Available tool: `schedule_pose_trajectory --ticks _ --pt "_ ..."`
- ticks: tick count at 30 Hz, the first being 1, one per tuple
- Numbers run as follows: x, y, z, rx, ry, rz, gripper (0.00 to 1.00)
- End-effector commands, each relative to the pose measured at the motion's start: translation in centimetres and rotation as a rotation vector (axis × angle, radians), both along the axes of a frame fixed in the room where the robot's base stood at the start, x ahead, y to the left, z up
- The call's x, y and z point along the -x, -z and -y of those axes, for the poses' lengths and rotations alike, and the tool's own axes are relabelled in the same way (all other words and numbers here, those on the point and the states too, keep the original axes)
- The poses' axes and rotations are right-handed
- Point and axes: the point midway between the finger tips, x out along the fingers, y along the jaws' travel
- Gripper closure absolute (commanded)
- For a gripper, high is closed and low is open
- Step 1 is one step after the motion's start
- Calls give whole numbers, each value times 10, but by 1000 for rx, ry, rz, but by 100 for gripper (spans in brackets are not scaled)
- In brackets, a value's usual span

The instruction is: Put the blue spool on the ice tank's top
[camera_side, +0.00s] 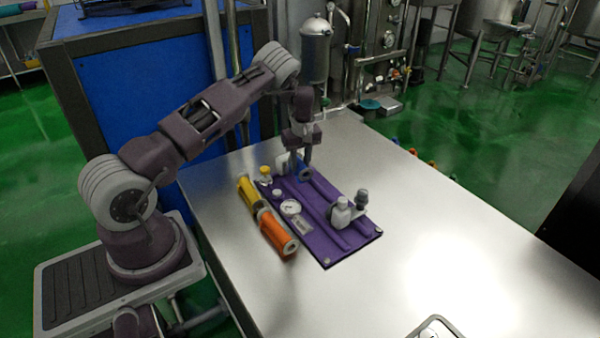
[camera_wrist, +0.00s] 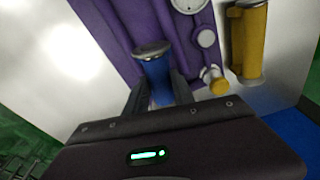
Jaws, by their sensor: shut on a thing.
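The blue spool (camera_wrist: 157,80), with a grey end cap, is between the two fingers of my gripper (camera_wrist: 159,92) in the wrist view. My gripper (camera_side: 301,165) is shut on it. In the side view the blue spool (camera_side: 296,170) is partly hidden by the fingers, at the far end of the purple board (camera_side: 318,205). I cannot tell whether it touches the board. A large blue-panelled box (camera_side: 150,85) in a dark frame stands behind my arm; I cannot tell whether it is the ice tank.
An orange spool (camera_side: 277,234) and a yellow spool (camera_side: 248,190) lie along the board's left edge. A round gauge (camera_side: 291,207) and a white bottle (camera_side: 341,214) are on the board. The steel table (camera_side: 440,230) is clear to the right. A tray (camera_side: 437,328) shows at the front edge.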

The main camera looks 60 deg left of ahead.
Motion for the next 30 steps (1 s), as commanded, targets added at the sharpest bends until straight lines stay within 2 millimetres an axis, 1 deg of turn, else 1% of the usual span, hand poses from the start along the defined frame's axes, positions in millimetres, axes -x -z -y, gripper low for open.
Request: schedule_pose_trajectory --ticks 1,3,8,15,17,18,23,26,29,30 --pt "-1 -15 0 -1 -2 5 100" --pt "-1 -31 0 -1 -2 4 100" --pt "-1 -59 0 0 -2 2 100" --pt "0 -106 0 -1 -3 3 100" --pt "0 -114 3 -1 -12 1 100" --pt "1 -111 11 1 -48 -2 100" --pt "6 -111 39 1 -206 -1 100" --pt "11 -110 62 1 -333 -3 100" --pt "21 -110 92 1 -500 -3 100" --pt "27 -110 106 1 -579 -3 100"
